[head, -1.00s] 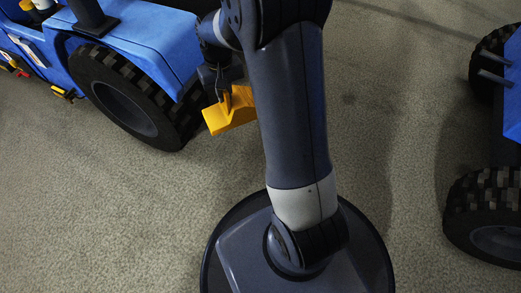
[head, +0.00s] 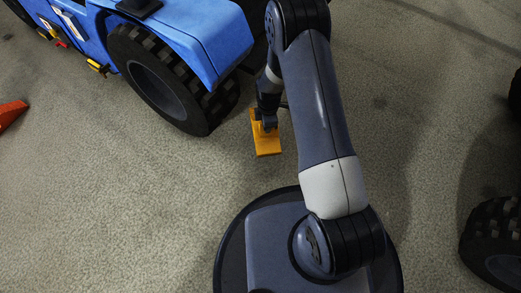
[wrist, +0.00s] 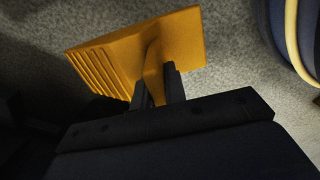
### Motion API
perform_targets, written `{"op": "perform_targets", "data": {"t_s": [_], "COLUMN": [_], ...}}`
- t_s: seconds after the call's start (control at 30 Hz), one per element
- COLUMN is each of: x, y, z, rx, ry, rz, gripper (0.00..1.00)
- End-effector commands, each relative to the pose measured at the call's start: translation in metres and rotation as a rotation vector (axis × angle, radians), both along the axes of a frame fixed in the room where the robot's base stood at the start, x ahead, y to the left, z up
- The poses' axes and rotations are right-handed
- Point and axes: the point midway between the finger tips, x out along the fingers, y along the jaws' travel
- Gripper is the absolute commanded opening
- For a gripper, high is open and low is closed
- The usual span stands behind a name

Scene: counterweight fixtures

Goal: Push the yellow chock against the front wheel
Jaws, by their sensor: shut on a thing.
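The yellow chock (head: 267,145) is a wedge with a ribbed face and a raised grip in its middle. My gripper (head: 266,122) is shut on that grip, as the wrist view shows with the chock (wrist: 115,58) between the dark fingers (wrist: 158,88). The chock is just to the right of the near black wheel (head: 160,82) of the blue tractor (head: 195,35), with a gap of floor between them in the head view. I cannot tell whether the chock touches the floor.
A second vehicle's black tyre (head: 492,240) stands at the right edge. An orange-red object (head: 10,113) lies at the left edge. The carpet-like floor (head: 110,210) at the lower left is clear.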

Motion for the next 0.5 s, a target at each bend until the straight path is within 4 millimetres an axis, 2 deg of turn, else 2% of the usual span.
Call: {"op": "perform_targets", "data": {"t_s": [0.03, 0.2, 0.33, 0.5], "x": [-0.006, -0.024, -0.037, -0.047], "y": [0.005, 0.018, 0.024, 0.028], "z": [-0.014, -0.059, -0.084, -0.103], "rx": [0.0, 0.001, 0.001, 0.001], "ry": [0.006, 0.003, 0.002, -0.002], "rz": [0.095, 0.425, 0.623, 0.775], "gripper": [0.0, 0.0, 0.0, 0.0]}}
